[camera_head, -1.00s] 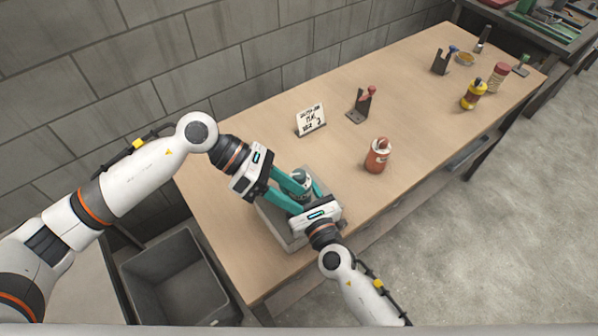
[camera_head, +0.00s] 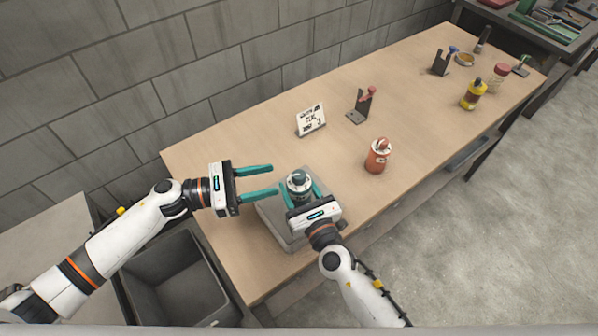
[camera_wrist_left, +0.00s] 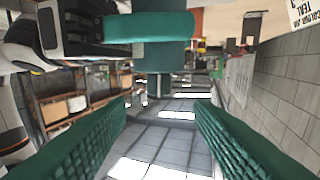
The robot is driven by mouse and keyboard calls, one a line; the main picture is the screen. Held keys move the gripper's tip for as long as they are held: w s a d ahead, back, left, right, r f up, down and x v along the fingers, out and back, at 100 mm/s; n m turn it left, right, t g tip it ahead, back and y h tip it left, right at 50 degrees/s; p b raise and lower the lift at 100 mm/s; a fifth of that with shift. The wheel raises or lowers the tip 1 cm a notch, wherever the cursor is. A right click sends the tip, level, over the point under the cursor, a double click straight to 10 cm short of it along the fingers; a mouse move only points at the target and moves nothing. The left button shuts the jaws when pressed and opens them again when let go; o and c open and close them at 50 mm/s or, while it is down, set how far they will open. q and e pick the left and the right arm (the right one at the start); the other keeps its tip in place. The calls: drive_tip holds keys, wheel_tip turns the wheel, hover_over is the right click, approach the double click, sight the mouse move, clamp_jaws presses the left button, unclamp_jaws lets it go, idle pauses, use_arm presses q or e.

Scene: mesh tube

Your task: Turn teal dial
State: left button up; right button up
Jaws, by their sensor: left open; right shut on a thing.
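A small round device (camera_head: 299,181) with a dark and pale top stands over a light grey base (camera_head: 282,234) at the near left of the table. My right gripper (camera_head: 303,190) is shut on this device, one teal finger on each side. Part of the device is hidden by that gripper, and I cannot make out a separate teal dial. My left gripper (camera_head: 272,180) is open and empty, left of the device and apart from it. In the left wrist view, a teal part (camera_wrist_left: 150,27) crosses beyond my left fingers; I cannot tell whether it is dial or finger.
A white sign (camera_head: 311,119) reading teal stands behind; it also shows in the left wrist view (camera_wrist_left: 306,20). An orange-red jar (camera_head: 377,156) and a bracket with a red knob (camera_head: 362,105) stand right. A grey bin (camera_head: 180,285) is beside the table (camera_head: 430,120).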

sight(300, 174)
use_arm(q)
drive_tip(key=x, duration=0.8)
drive_tip(key=shift+d, duration=0.1)
drive_tip(key=shift+c, duration=0.2)
drive_tip(key=c, duration=1)
drive_tip(key=shift+o, duration=0.2)
drive_tip(key=shift+n+t, duration=0.3)
drive_tip(key=shift+t, duration=0.2)
drive_tip(key=n+t+y, duration=0.1)
drive_tip(key=t, duration=0.1)
drive_tip(key=n+t+y, duration=0.1)
drive_tip(key=n+t, duration=0.1)
drive_tip(key=shift+t+y, duration=0.3)
drive_tip(key=shift+t, duration=0.1)
drive_tip(key=shift+n+t+y, duration=1.8)
drive_tip(key=shift+n+t, duration=0.2)
drive_tip(key=shift+t, duration=0.1)
drive_tip(key=shift+y, duration=0.3)
